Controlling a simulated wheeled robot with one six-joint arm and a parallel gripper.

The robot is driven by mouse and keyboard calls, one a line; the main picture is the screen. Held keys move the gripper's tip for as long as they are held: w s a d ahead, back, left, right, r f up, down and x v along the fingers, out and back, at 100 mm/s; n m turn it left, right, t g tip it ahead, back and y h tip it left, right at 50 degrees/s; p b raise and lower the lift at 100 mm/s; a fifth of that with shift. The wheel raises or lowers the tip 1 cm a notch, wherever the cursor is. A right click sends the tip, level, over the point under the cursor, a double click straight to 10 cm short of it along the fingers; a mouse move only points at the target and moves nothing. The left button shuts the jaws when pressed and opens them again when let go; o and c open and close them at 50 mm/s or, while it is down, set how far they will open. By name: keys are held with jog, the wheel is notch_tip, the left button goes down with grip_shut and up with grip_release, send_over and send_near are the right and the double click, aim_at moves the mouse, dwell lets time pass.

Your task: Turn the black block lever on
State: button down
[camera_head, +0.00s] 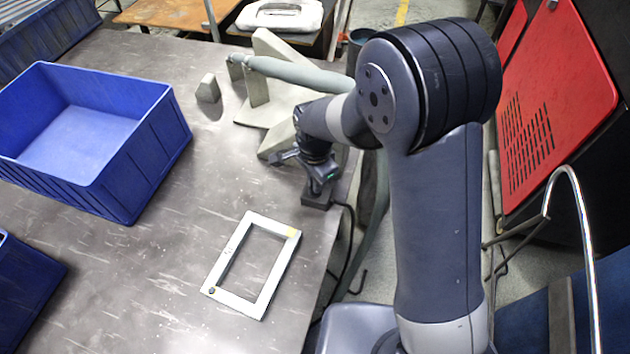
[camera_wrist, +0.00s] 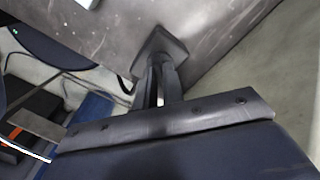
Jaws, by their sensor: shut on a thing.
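The black block (camera_head: 316,201) sits on the grey table near its right edge, below my gripper (camera_head: 320,183). In the wrist view the dark block (camera_wrist: 160,42) lies just beyond the fingertips of my gripper (camera_wrist: 158,72). The two fingers are close together, pointing at the block, and are shut on its lever. The lever itself is mostly hidden between the fingers, so its angle cannot be told.
A white rectangular frame (camera_head: 225,294) lies flat in front of the block. A blue crate (camera_head: 150,165) stands at left. A grey bracket-like piece (camera_head: 268,112) stands behind my gripper, with a small grey block (camera_head: 208,89) beside it. The table between crate and frame is clear.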

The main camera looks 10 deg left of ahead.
jog(key=m, duration=0.5)
jog(key=shift+m+b, duration=0.3)
jog(key=m, duration=0.4)
jog(key=shift+m, duration=0.4)
jog(key=c, duration=1.5)
grip_release()
notch_tip(320, 180, up, 11)
jog(key=shift+f, duration=0.1)
